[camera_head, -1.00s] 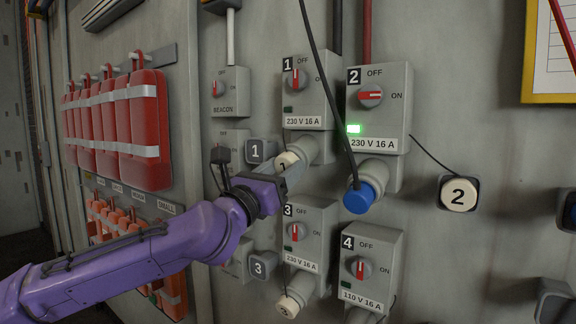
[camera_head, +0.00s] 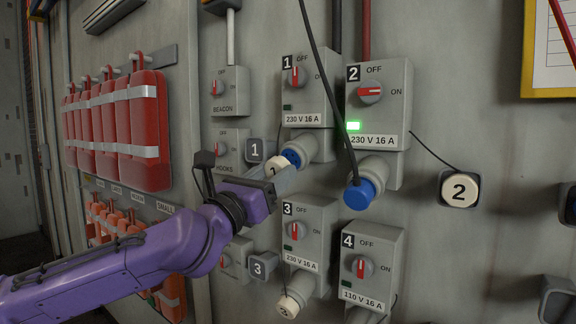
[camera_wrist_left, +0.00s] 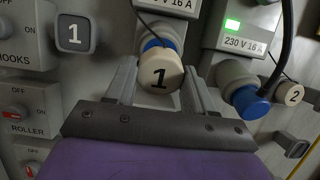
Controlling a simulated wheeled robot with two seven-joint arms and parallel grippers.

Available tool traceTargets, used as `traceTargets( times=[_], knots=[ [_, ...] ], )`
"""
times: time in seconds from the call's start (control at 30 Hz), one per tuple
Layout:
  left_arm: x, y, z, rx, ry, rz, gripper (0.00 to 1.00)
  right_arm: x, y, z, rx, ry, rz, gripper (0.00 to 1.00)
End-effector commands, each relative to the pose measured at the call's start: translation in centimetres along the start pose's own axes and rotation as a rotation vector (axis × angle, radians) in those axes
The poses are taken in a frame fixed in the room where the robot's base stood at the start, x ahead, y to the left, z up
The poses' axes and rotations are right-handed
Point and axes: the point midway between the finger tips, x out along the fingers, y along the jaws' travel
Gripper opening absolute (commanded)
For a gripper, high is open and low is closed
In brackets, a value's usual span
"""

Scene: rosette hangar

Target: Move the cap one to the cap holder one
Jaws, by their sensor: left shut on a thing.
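Cap one, a cream round cap marked 1 (camera_wrist_left: 160,72), is between the fingers of my left gripper (camera_head: 281,174), which is shut on it. Its edge also shows in the head view (camera_head: 275,166). The cap is just off the blue mouth of socket 1 (camera_head: 292,157), and a thin dark cord runs up from it. Cap holder one, a grey square marked 1 (camera_head: 255,150), is on the wall left of the socket and is empty. It also shows in the wrist view (camera_wrist_left: 73,34). My right gripper is not in view.
Socket 2 (camera_head: 376,168) holds a blue plug (camera_head: 359,195) with a hanging black cable. Cap two (camera_head: 460,190) sits in its holder at the right. Holder 3 (camera_head: 261,267) and capped socket 3 (camera_head: 292,303) are below. The hooks switch box (camera_head: 228,150) is left of holder one.

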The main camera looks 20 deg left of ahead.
Motion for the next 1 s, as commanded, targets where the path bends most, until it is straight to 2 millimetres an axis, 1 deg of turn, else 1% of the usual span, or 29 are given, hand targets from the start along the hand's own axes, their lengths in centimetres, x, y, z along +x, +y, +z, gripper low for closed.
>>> traceTargets(
  times=[0.63,1.0],
  knots=[
    [-2.6,0.0,-0.1,-0.001,0.0,0.001,0.05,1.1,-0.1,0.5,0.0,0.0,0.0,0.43],
    [-2.9,0.0,0.0,-0.001,0.0,0.0,0.05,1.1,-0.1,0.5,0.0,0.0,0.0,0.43]
  ],
)
